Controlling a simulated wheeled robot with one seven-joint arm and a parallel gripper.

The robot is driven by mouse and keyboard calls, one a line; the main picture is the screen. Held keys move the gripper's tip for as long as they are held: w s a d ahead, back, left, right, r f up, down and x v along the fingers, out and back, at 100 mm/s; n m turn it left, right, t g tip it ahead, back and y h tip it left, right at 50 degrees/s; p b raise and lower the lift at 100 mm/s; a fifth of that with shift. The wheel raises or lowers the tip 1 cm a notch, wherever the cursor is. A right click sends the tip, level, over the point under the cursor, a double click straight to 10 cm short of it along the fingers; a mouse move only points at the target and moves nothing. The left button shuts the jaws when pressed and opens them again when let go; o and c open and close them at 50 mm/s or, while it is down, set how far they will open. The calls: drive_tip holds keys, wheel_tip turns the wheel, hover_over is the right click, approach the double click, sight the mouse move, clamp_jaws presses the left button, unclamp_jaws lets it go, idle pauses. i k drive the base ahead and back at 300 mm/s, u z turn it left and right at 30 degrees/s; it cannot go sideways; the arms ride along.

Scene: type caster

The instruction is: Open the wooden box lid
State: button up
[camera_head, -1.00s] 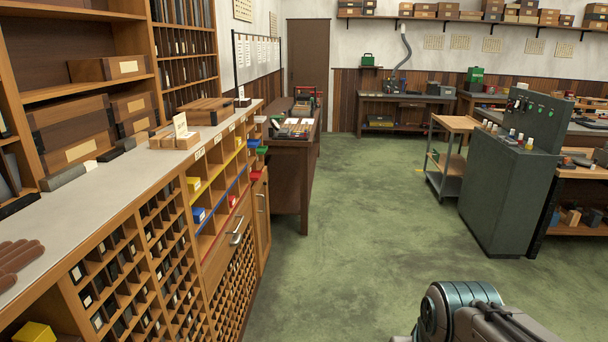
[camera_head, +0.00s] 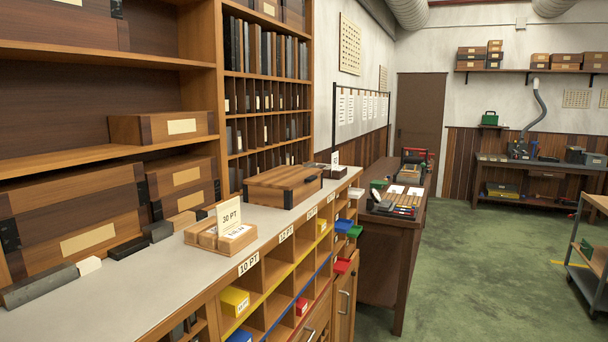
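A wooden box (camera_head: 283,187) with a striped lid sits on the grey counter top, toward its far end. Its lid is down, and a small dark handle or latch shows on its right side. My gripper is not in view.
The grey counter (camera_head: 135,276) runs along the left, over open compartments. Shelves with labelled wooden cases (camera_head: 81,214) rise behind. A dark wooden desk (camera_head: 385,240) stands beyond.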

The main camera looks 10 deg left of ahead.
sight(287, 177)
drive_tip(key=u, duration=0.3)
drive_tip(key=i, duration=1.4)
drive_tip(key=u, duration=0.3)
